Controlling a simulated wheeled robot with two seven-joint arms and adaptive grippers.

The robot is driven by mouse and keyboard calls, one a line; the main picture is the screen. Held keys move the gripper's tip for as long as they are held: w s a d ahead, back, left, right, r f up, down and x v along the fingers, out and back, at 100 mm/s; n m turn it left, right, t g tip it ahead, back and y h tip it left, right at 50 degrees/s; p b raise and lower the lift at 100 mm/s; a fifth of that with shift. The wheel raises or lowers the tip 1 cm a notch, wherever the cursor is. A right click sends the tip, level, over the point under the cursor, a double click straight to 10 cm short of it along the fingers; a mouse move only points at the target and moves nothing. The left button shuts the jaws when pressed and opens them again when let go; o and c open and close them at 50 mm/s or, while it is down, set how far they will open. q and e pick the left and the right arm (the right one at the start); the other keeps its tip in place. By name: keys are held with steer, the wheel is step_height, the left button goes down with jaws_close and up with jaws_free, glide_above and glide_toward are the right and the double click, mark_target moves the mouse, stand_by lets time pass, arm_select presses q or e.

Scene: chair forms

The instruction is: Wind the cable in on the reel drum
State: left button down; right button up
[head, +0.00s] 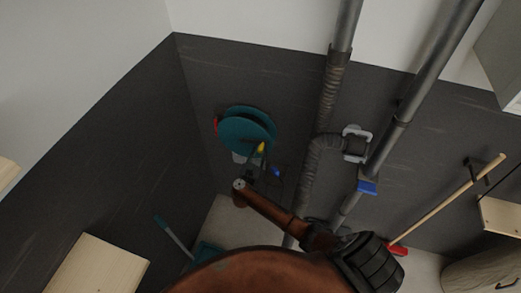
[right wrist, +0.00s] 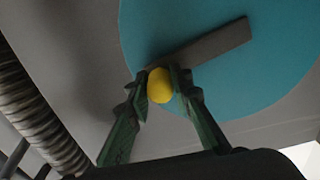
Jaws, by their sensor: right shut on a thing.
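The reel drum (head: 245,128) is a teal disc on the dark wall, left of the pipes in the head view. Its teal face also fills much of the right wrist view (right wrist: 270,85). A grey crank bar (right wrist: 215,44) lies across the face and carries a round yellow knob (right wrist: 160,86). My right gripper (right wrist: 161,84) is shut on the yellow knob, one dark green finger on each side. In the head view the knob (head: 261,147) shows at the drum's lower right. A small blue piece (head: 276,171), perhaps the cable's end, is just below. The cable is hardly visible. My left gripper is not in view.
Grey pipes (head: 319,150) run down the wall right of the drum, close to my right arm. A broom (head: 450,203) leans at the right. A teal dustpan (head: 207,252) is on the floor at lower left. A wooden board (head: 97,266) shows at bottom left.

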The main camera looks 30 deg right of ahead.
steer(key=o, duration=0.5)
steer(key=r+p, duration=0.1)
steer(key=w+a+r+p, duration=0.1)
steer(key=r+p, duration=0.2)
steer(key=shift+w+a+r, duration=0.15)
steer(key=shift+r, duration=0.1)
steer(key=shift+w+a+p, duration=0.1)
steer(key=shift+p, duration=0.2)
steer(key=shift+f, duration=0.15)
steer(key=shift+w+a+r+p, duration=0.55)
steer(key=shift+w+r, duration=0.1)
steer(key=shift+r, duration=0.2)
steer(key=shift+w+a+r+p, duration=0.5)
steer(key=shift+w+a+r, duration=0.1)
steer(key=shift+r, duration=0.2)
steer(key=shift+w, duration=0.15)
